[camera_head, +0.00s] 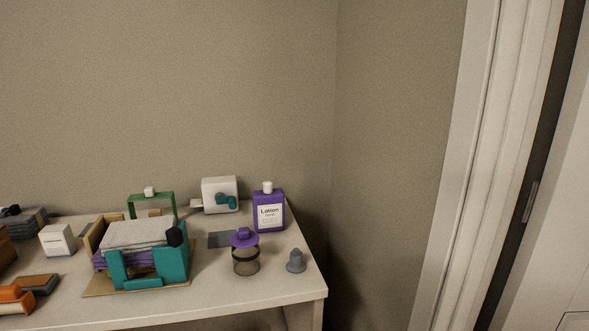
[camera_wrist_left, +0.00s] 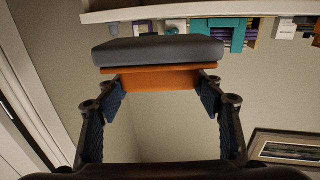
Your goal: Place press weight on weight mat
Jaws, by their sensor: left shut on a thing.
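In the left wrist view, my left gripper (camera_wrist_left: 161,92) is shut on the orange part of a dark grey slab (camera_wrist_left: 158,51), which I take to be the press weight. Its fingers sit on both sides of the orange block. It is held clear of the table, with bare wall behind it. A flat dark grey mat (camera_head: 221,240), which looks like the weight mat, lies on the table in the head view, partly hidden by a jar. Nothing is seen lying on its visible part. Neither gripper shows in the head view.
A purple-lidded jar (camera_head: 245,258), a purple lotion bottle (camera_head: 268,215) and a grey knobbed piece (camera_head: 296,262) stand around the mat. A teal holder (camera_head: 172,263) with folded cloths stands left. A white box-like device (camera_head: 220,193) is behind.

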